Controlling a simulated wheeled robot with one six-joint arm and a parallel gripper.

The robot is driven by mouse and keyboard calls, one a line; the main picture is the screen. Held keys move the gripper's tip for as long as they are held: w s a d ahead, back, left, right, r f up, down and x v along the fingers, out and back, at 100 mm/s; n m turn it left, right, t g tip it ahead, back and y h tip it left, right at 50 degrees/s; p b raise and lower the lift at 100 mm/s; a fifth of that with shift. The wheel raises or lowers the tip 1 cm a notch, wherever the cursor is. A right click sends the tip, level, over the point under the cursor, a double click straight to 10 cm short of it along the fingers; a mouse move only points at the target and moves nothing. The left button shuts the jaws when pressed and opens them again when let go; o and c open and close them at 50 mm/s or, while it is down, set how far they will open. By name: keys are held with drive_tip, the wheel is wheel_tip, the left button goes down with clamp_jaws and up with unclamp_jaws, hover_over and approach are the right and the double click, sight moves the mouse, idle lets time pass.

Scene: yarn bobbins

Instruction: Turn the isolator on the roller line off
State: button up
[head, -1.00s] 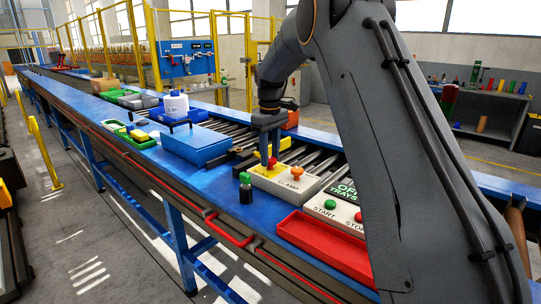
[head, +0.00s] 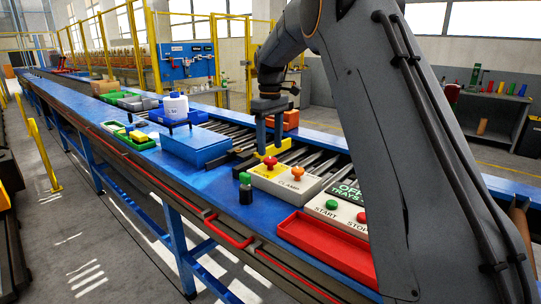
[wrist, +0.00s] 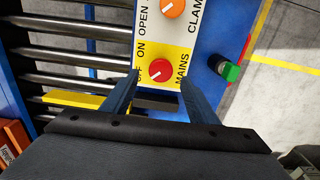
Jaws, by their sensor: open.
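The isolator is a red knob (wrist: 156,72) on a yellow plate marked MAINS and ON in the wrist view; another label is partly hidden by a finger. In the head view the red knob (head: 270,162) sits on the cream control box (head: 284,184). A pale mark shows on the knob, but I cannot tell surely which label it points at. My gripper (wrist: 158,76) is open, its blue fingers on either side of the knob in the wrist view. In the head view my gripper (head: 269,154) is just above and behind the knob; contact is not visible.
An orange CLAMP knob (wrist: 172,7) is beside the isolator. A green-topped button post (head: 245,187) stands close by. A red tray (head: 322,241), a START/STOP panel (head: 344,212) and a blue box (head: 196,145) also crowd the line edge.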

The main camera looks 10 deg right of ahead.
sight(270, 159)
drive_tip(key=shift+r+b, duration=0.4)
drive_tip(key=shift+r, duration=1.45)
